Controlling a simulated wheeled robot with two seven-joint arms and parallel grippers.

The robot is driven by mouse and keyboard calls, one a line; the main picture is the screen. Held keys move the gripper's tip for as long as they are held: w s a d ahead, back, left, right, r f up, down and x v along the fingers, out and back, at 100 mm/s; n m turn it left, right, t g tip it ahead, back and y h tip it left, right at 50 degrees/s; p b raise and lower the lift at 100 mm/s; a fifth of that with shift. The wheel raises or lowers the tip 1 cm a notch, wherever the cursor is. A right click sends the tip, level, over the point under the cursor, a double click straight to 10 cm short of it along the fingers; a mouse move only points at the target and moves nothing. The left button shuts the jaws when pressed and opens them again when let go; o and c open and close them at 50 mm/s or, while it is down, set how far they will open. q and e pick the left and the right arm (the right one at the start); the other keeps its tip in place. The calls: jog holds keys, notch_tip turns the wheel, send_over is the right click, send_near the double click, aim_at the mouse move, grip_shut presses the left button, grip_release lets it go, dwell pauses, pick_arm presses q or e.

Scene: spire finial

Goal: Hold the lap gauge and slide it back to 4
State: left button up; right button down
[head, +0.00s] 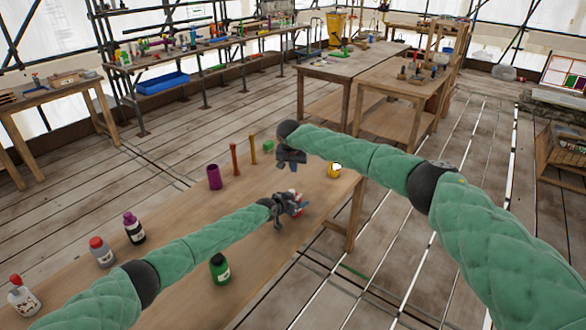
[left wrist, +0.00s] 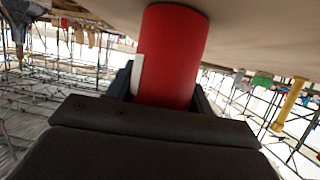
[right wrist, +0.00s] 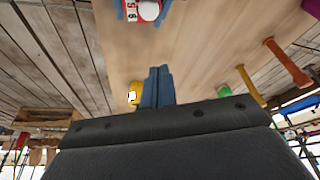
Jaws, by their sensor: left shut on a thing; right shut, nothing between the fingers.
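The lap gauge looks to be the red cylinder (left wrist: 172,55) with a white strip along its left side in the left wrist view. My left gripper (head: 292,205) is shut on it near the front right of the wooden table (head: 185,255). In the head view the gripper hides most of it. The right wrist view shows its red body with a white, dark-marked part (right wrist: 140,10) at the top edge; the marks are too small to read surely. My right gripper (head: 291,158) is shut and empty above the table, behind the left one. Its fingers (right wrist: 158,87) are together, apart from the gauge.
A green bottle (head: 220,269) is near the front edge; several bottles (head: 101,252) stand at left.

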jog(key=shift+s+a+f, duration=0.1)
jog(key=shift+s+f, duration=0.15)
jog(key=shift+f, duration=1)
jog(key=shift+s+f, duration=0.2)
jog(key=shift+f, duration=1)
jog(key=shift+s+a+f, duration=0.1)
jog(key=shift+s+f, duration=0.15)
jog(key=shift+f, duration=1)
jog(key=shift+s+a+f, duration=0.1)
jog(key=shift+s+a, duration=0.3)
jog(key=shift+s, duration=0.25)
jog(key=shift+s+a+f, duration=0.1)
jog(key=shift+s+a, duration=0.25)
jog(key=shift+s, duration=0.25)
jog(key=w+d+r, duration=0.1)
jog(key=w+d, duration=0.1)
jog(key=w, duration=0.3)
jog(key=v, duration=1)
